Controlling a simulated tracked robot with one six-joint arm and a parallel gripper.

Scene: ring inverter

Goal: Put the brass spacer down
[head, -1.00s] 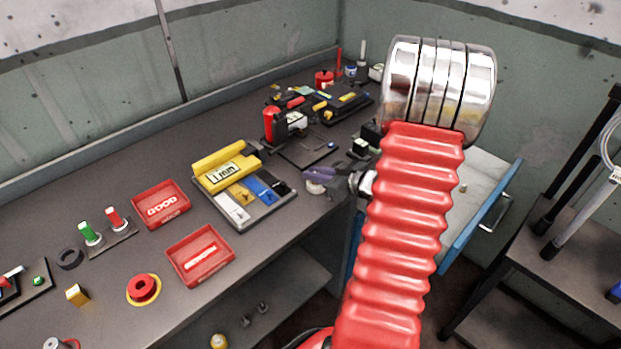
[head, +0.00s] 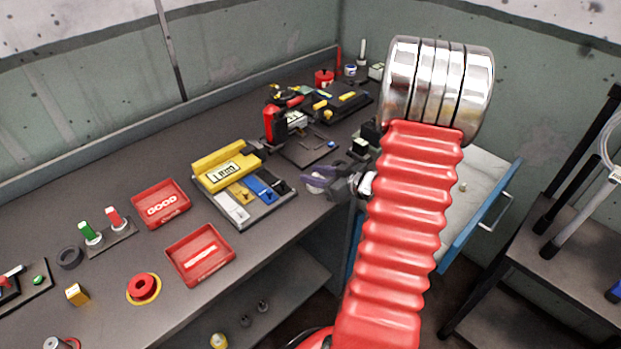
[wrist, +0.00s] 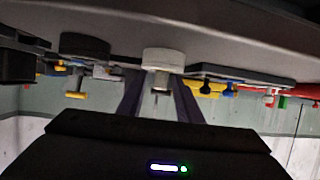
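My gripper (head: 318,178) is at the front edge of the bench, right of the yellow-topped unit. Its purple fingers (wrist: 160,90) stand apart in the wrist view, which shows the bench upside down. Between them is a small metal post-like piece (wrist: 161,81) on a pale round base (wrist: 163,56), with gaps to the fingers. I cannot tell for sure whether this piece is the brass spacer; its colour looks more silvery than brass. A small gold block (head: 77,294) lies apart at the front left of the bench.
Red trays (head: 201,255) and a grey unit with yellow, blue and white sliders (head: 238,200) lie left of my gripper. A red-and-black device (head: 275,125) stands behind it. A blue-fronted drawer (head: 480,215) is open at right.

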